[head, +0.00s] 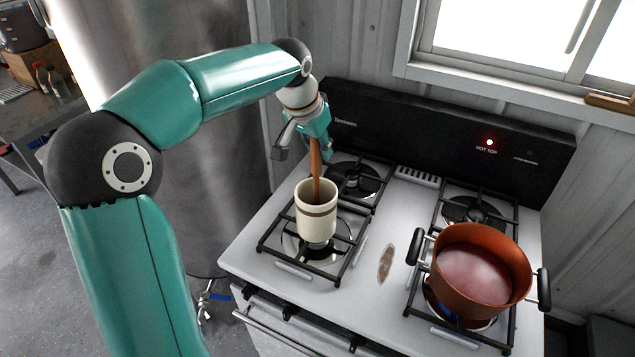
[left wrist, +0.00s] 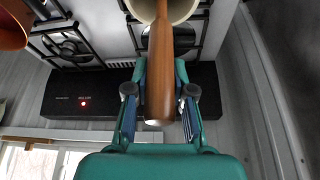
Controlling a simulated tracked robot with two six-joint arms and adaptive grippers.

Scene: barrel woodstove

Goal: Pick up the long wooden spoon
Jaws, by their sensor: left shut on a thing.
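The long wooden spoon (head: 315,168) has its brown handle up out of a cream crock (head: 317,222) with a brown band. Its lower end is hidden inside the crock. The crock stands on the front left burner grate. My left gripper (head: 314,150) is above the crock, shut on the upper part of the handle. In the left wrist view the handle (left wrist: 160,65) runs between the two fingers (left wrist: 160,105) and up to the crock's rim (left wrist: 188,10). My right gripper is not in view.
An orange pot (head: 478,272) with black handles and steaming contents sits on the front right burner, with a blue flame below. An oval spoon rest (head: 386,264) lies between the burners. The black back panel (head: 440,145) with a red light stands behind.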

